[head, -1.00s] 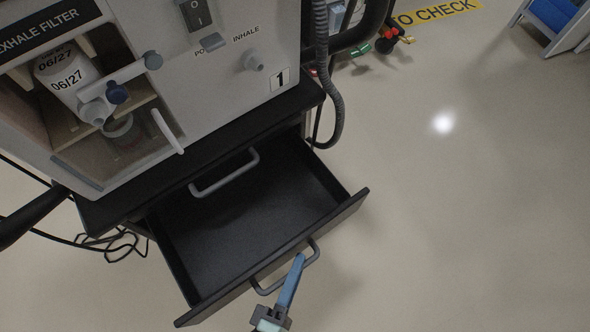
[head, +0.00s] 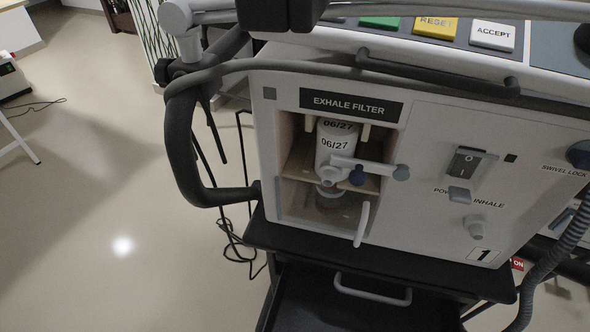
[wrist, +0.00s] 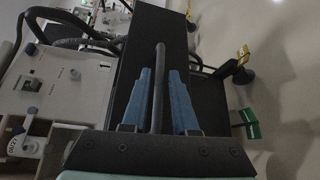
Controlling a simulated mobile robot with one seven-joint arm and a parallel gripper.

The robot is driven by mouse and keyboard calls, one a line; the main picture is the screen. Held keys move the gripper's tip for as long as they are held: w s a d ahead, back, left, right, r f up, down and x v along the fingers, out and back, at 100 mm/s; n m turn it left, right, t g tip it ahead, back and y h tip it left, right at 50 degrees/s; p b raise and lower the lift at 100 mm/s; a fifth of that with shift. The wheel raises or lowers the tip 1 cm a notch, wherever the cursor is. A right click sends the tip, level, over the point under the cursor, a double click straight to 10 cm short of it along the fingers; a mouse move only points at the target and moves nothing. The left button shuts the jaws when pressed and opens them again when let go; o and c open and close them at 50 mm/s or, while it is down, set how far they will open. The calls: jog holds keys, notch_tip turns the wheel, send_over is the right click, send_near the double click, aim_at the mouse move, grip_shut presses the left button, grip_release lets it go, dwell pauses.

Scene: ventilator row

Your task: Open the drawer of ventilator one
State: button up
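Ventilator one (head: 400,170) fills the middle of the head view, with the label "1" at its lower right. My gripper (wrist: 160,74) shows only in the wrist view. Its two blue fingers are apart, with a dark grey handle bar (wrist: 158,90) between them and gaps visible on both sides. Whether they touch the bar at any point cannot be told.
The exhale filter (head: 335,150) sits in an open bay of the ventilator. Cables lie on the floor at left. Open floor (head: 110,190) spreads at left.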

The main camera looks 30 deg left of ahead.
jog(key=p+v, duration=0.1)
jog(key=v, duration=0.8)
jog(key=shift+s+a, duration=0.3)
jog(key=shift+r, duration=0.1)
